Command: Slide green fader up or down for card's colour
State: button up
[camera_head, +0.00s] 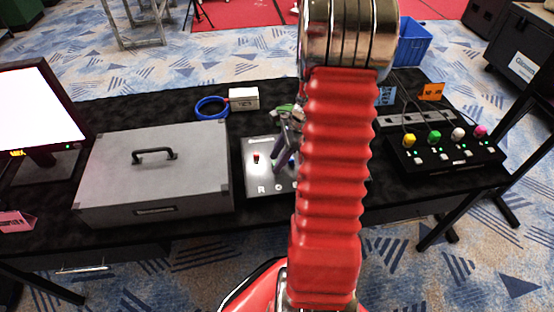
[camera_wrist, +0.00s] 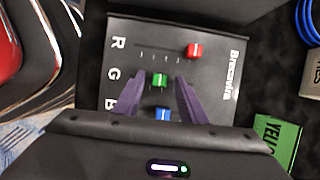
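The fader panel (camera_head: 252,183) lies on the black table, partly hidden by my arm. In the wrist view the panel (camera_wrist: 215,85) shows the letters R, G and B, with a red knob (camera_wrist: 194,50), a green knob (camera_wrist: 159,80) and a blue knob (camera_wrist: 163,114). My gripper (camera_wrist: 161,77) is open, one finger on each side of the green knob. Gaps seem to show beside the knob; I cannot tell the fingers' height. A green card (camera_wrist: 277,140) lies beside the panel, its visible letters reading "YELL"; it is partly hidden in the head view (camera_head: 284,107).
A grey case (camera_head: 190,180) and a monitor (camera_head: 38,108) stand left of the panel. A blue cable coil (camera_head: 211,107) and a small white box (camera_head: 243,98) lie behind. A black box with coloured knobs (camera_head: 450,158) is at right. Blue (camera_head: 386,96), orange (camera_head: 432,91) and pink (camera_head: 16,221) cards also show.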

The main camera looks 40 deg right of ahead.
jog(key=shift+a+f, duration=0.1)
jog(key=shift+f, duration=0.15)
jog(key=shift+w, duration=0.1)
jog(key=shift+c, duration=0.5)
grip_shut()
